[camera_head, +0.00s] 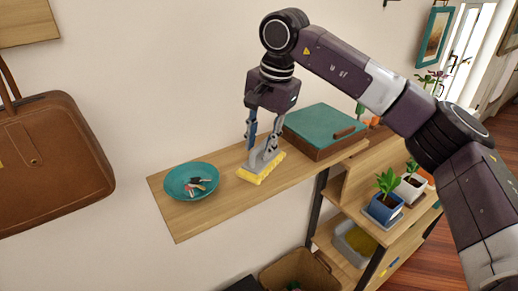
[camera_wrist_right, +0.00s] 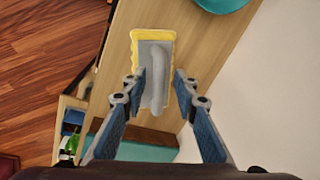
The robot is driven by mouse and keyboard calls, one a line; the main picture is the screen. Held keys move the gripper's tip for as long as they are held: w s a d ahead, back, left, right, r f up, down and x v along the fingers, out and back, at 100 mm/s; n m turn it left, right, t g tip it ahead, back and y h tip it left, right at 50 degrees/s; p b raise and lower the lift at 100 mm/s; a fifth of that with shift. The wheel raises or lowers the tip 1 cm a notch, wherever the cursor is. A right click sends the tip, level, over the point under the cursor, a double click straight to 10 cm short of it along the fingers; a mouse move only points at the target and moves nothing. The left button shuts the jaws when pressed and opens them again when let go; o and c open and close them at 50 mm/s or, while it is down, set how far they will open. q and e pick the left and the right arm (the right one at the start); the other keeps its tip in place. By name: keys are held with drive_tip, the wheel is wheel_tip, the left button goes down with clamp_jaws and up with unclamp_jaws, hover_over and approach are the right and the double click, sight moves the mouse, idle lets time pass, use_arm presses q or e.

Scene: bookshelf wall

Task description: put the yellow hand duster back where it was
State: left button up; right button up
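The yellow hand duster (camera_head: 262,169) lies on the wooden wall shelf (camera_head: 222,211), between the teal dish and the teal-topped box. It has a yellow pad, a grey plate and a grey handle. In the right wrist view the duster (camera_wrist_right: 155,75) lies ahead, its handle between the fingers. My right gripper (camera_head: 263,150) points down over it. The gripper (camera_wrist_right: 160,74) is open, with one finger on each side of the handle; the left finger looks close to it and a gap shows at the right finger. My left gripper is not in view.
The teal dish (camera_head: 192,180) with keys stands left of the duster. The teal-topped wooden box (camera_head: 325,130) is close on the right. Potted plants (camera_head: 384,207) stand on a lower rack. A brown bag (camera_head: 50,165) hangs at the left. Bare shelf shows in front of the duster.

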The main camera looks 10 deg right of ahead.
sight(267, 164)
wheel_tip(267, 164, up, 10)
drive_tip(key=s+d+b, duration=0.1)
drive_tip(key=b, duration=0.1)
drive_tip(key=shift+s+d+r, duration=0.2)
drive_tip(key=shift+s+r, duration=0.05)
drive_tip(key=shift+s, duration=0.05)
drive_tip(key=shift+f, duration=0.1)
